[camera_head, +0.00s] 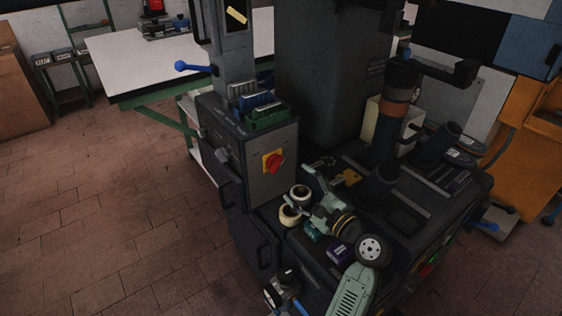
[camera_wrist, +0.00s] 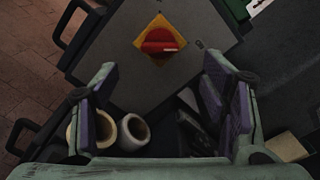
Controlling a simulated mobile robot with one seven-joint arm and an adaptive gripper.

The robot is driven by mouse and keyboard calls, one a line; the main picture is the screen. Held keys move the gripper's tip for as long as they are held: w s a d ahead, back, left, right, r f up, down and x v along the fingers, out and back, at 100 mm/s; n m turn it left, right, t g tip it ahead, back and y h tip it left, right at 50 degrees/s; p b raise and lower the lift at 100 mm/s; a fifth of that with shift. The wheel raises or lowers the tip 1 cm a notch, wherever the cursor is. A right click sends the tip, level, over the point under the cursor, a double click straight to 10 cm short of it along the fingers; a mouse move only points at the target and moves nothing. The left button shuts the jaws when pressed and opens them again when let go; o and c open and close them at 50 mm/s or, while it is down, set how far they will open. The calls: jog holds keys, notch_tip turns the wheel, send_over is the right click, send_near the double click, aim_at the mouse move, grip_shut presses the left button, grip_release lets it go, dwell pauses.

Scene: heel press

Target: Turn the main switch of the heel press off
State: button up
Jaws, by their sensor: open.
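The main switch (camera_head: 273,162) is a red rotary knob on a yellow plate, mounted on the grey front panel (camera_head: 262,186) of the press's box. In the wrist view the red knob (camera_wrist: 160,46) shows near the top middle, its bar lying roughly level in the picture. My gripper (camera_head: 318,203) is right of and below the switch in the head view, pointing toward the panel. In the wrist view its two fingers (camera_wrist: 160,78) are wide apart with nothing between them. The knob lies beyond the fingertips, and I see no contact with it.
Two tape-like rolls (camera_head: 291,215) stand close to my gripper, on the machine's top. Small boxes (camera_head: 339,250) lie near my arm. A green bin (camera_head: 266,118) sits on top of the switch box. Dark cylinders (camera_head: 393,120) rise to the right. Tiled floor at left is clear.

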aim_at(278, 166)
jog(key=p+x, duration=0.1)
jog(key=x, duration=0.8)
jog(key=shift+a+p, duration=0.1)
jog(key=shift+p, duration=0.25)
jog(key=shift+c, duration=0.2)
jog(key=c, duration=1.1)
